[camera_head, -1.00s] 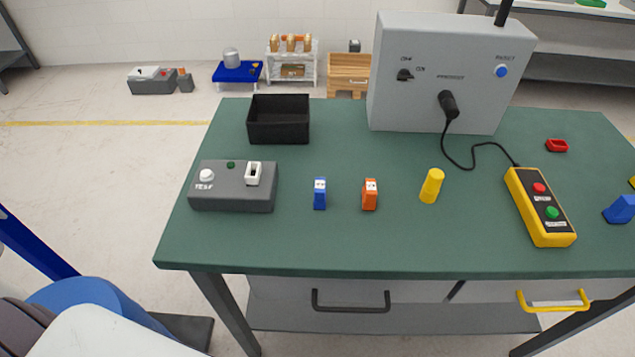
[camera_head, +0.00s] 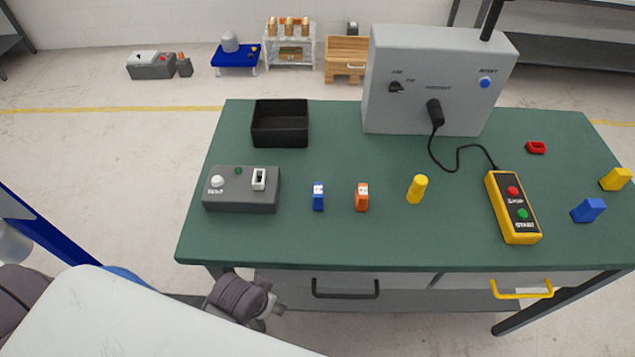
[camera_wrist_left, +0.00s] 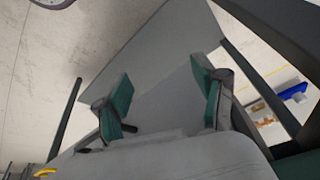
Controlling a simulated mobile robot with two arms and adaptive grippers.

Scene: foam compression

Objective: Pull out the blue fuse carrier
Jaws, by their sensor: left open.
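The blue fuse carrier (camera_head: 318,197), small with a white top, stands upright on the green tabletop near the front middle. A similar orange carrier (camera_head: 362,198) stands to its right. A grey test box (camera_head: 241,200) is to its left, with a white piece (camera_head: 259,179) upright on its top. In the left wrist view my left gripper (camera_wrist_left: 166,105) is open, its green-padded fingers apart with nothing between them. It appears to be low, under the table. The head view shows part of my left arm at the table's front edge, but not the fingers. My right gripper is not seen.
The green table (camera_head: 300,245) also holds a black bin (camera_head: 280,140), a grey panel box (camera_head: 430,95), a yellow cylinder (camera_head: 417,189), a yellow corded pendant (camera_head: 512,207) and a blue block (camera_head: 588,210). Drawer handles (camera_head: 346,290) protrude at the front.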

